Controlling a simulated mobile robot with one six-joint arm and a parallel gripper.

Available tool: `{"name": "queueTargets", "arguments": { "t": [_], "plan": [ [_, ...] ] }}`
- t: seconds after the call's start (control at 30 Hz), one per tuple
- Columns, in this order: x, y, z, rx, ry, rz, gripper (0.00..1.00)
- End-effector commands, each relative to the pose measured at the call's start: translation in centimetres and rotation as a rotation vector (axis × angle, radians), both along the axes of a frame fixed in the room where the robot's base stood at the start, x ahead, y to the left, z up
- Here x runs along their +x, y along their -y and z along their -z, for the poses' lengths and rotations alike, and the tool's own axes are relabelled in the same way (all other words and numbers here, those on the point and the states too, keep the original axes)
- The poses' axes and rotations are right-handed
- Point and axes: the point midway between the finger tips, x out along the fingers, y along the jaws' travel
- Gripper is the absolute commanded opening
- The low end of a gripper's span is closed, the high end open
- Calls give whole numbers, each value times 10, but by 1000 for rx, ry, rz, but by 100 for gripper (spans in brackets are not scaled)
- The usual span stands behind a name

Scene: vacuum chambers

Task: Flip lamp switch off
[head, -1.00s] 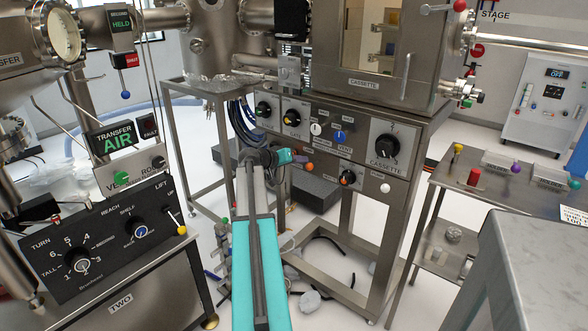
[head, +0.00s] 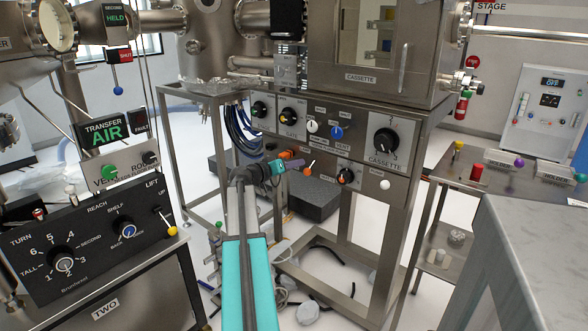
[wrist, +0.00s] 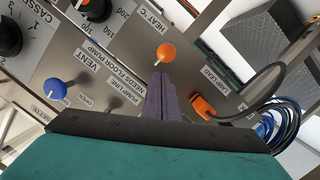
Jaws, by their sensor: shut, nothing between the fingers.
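An orange-knobbed toggle (head: 307,171), which I take for the lamp switch, sits low on the front panel (head: 362,182) below the cassette chamber. In the wrist view its round orange knob (wrist: 165,52) stands just beyond my fingertips, its short stem running down-left. I cannot clearly read its own label or its position. My gripper (head: 297,163) is shut and empty, its purple fingers pointing right at the toggle. In the wrist view the closed fingers (wrist: 162,76) end just short of the knob, and I cannot tell whether they touch it.
An orange lead plug (wrist: 203,108) with a black cable is right of my fingers in the wrist view. A blue vent knob (wrist: 55,89) is on the left. A cassette dial (head: 386,142) and white button (head: 384,185) are further right on the panel. A side table (head: 500,172) stands right.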

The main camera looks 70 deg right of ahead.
Motion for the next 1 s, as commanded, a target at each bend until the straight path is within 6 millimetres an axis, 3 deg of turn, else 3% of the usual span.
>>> {"name": "queueTargets", "arguments": {
  "t": [0.27, 0.8, 1.0],
  "plan": [
    [4, -11, 3, 0, 0, -1, 0],
    [30, -77, 10, 0, 0, -1, 0],
    [34, -88, 10, -1, 0, -1, 0]
  ]
}}
